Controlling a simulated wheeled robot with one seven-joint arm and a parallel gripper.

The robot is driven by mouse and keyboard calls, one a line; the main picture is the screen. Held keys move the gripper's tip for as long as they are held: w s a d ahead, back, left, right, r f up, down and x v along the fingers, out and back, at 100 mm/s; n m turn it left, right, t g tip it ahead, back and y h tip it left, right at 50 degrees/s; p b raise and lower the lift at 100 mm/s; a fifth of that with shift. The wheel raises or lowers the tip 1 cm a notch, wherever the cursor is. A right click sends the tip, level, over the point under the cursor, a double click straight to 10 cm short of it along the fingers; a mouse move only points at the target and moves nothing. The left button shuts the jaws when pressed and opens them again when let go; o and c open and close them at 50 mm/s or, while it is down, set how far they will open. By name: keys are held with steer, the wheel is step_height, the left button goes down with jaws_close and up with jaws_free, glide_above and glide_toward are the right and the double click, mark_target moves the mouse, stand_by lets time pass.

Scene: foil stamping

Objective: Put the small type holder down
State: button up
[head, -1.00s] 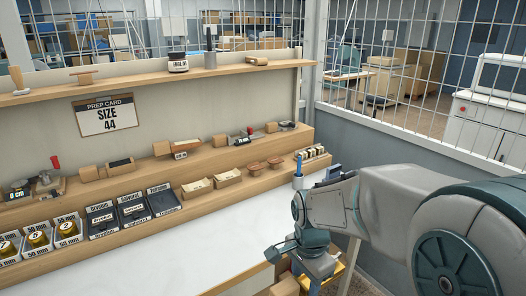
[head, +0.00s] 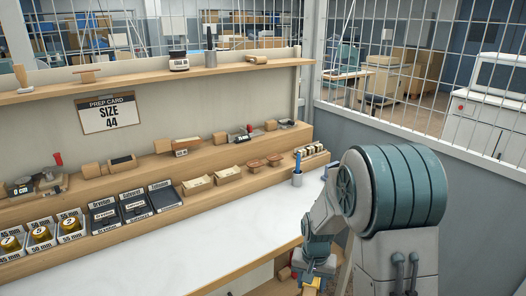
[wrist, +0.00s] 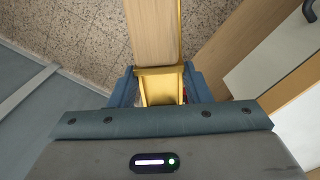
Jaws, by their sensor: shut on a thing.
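The small type holder, with a long wooden handle (wrist: 153,30) and a yellow brass body (wrist: 159,88), is in my gripper (wrist: 161,82). The blue fingers are shut on either side of the brass part, and the handle points away from the wrist. In the head view my gripper (head: 316,268) is low, at the right end of the white worktop (head: 225,218). Only a bit of yellow from the holder (head: 312,284) shows there. The wrist view shows speckled floor below the handle. The far end of the handle is cut off by the frame.
The worktop's middle is bare. A mesh fence (head: 420,80) runs along the right.

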mark_target(315, 284)
steer(key=f+n, duration=0.1)
steer(key=f, duration=0.1)
steer(key=w+d+f+n, duration=0.1)
steer(key=d+f+n, duration=0.1)
steer(key=f, duration=0.1)
steer(key=shift+w+f, duration=0.3)
steer(key=shift+w, duration=0.1)
steer(key=shift+s+a, duration=0.1)
steer(key=shift+a, duration=0.05)
